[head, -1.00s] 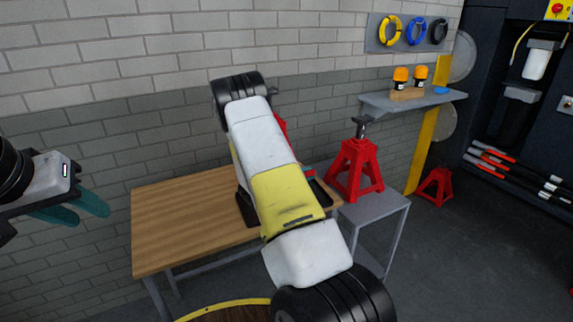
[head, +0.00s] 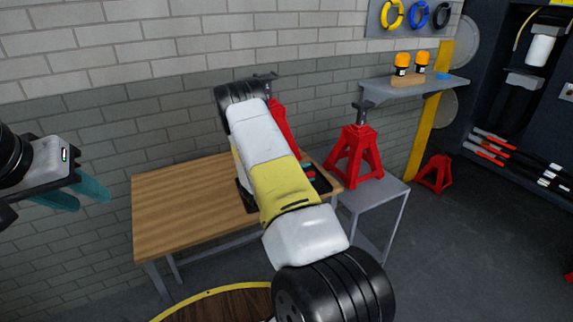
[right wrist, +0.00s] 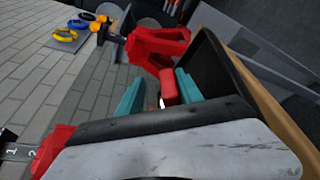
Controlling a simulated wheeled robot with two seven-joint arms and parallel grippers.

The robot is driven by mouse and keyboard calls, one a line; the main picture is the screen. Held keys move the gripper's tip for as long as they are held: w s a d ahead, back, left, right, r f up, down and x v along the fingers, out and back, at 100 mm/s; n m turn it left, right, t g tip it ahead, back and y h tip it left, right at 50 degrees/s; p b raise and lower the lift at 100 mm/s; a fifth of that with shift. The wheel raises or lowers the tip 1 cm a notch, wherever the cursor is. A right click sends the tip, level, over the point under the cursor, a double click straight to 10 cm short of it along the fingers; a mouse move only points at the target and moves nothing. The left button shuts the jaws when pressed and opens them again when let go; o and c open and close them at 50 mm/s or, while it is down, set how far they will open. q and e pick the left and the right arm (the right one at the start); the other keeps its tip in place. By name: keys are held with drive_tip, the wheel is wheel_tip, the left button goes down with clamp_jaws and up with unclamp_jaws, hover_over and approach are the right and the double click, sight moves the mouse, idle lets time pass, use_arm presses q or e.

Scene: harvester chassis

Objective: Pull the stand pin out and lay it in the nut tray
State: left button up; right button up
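A black tray shows in the right wrist view (right wrist: 215,65); it lies on the wooden table, mostly behind my right arm in the head view (head: 322,182). My right gripper (right wrist: 160,94) is at this tray, its teal fingers apart. A small red piece (right wrist: 168,85) shows between them, nearer the right-hand finger; it looks like the stand pin's handle, but its shaft is not clear. A red stand (head: 280,117) stands behind my arm, partly hidden; I cannot see its pin hole. My left gripper (head: 92,201) is empty and open at the far left, away from the table.
The wooden table (head: 180,205) is bare on its left. Another red stand (head: 355,153) stands on a grey side table (head: 380,190) to the right. A wall shelf (head: 410,90) holds orange-capped bottles. A round wooden top with a yellow rim (head: 215,305) is at the front.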

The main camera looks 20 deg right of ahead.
drive_tip(key=shift+a, duration=0.1)
drive_tip(key=v, duration=0.7)
drive_tip(key=shift+s+a, duration=0.15)
drive_tip(key=shift+a, duration=0.1)
idle(0.4)
